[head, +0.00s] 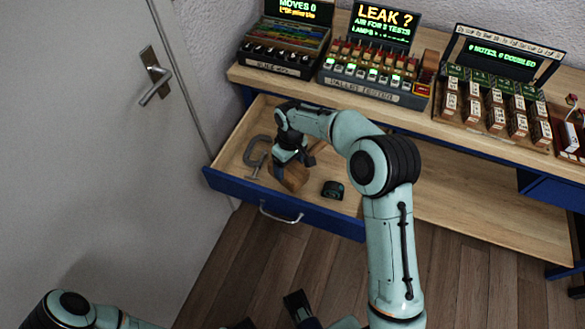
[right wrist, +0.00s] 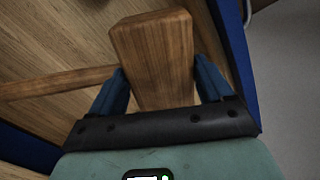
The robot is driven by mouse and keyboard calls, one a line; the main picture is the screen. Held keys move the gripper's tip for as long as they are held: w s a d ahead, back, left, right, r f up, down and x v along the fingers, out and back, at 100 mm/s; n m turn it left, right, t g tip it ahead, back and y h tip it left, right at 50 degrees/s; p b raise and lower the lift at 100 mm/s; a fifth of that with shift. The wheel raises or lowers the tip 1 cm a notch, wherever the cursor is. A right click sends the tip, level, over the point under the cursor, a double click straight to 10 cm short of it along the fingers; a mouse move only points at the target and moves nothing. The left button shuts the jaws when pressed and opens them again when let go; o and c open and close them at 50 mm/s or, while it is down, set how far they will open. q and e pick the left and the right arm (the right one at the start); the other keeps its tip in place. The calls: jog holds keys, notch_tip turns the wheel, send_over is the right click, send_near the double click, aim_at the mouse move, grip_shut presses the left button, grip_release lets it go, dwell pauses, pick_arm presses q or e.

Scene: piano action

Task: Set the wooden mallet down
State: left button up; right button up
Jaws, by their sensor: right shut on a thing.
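The wooden mallet (head: 290,176) is in the open drawer at the left of the bench. My right gripper (head: 291,157) reaches down into the drawer and is shut on the mallet's head. In the right wrist view the block-shaped head (right wrist: 155,55) sits between the two blue fingers, and the handle runs off to the left. The gripper and arm hide part of the mallet in the head view. I cannot tell whether the mallet touches the drawer floor. Dark parts at the bottom edge of the head view may be my left gripper (head: 298,305), mostly cut off.
The drawer (head: 285,209) has a blue front with a metal handle. A grey C-clamp (head: 255,158) lies left of the mallet and a small dark object (head: 333,189) lies right. Lit devices, including a pallet tester (head: 372,92), stand on the bench above. A door is at left.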

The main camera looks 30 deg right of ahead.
jog(key=shift+f+b, duration=0.3)
jog(key=shift+f, duration=3)
jog(key=shift+f, duration=0.2)
jog(key=o, duration=1.3)
jog(key=r, duration=0.4)
jog(key=r+p, duration=0.1)
jog(key=r, duration=0.7)
jog(key=shift+d+r, duration=0.15)
jog(key=shift+d, duration=0.1)
jog(key=shift+r+p, duration=0.1)
jog(key=shift+p, duration=0.2)
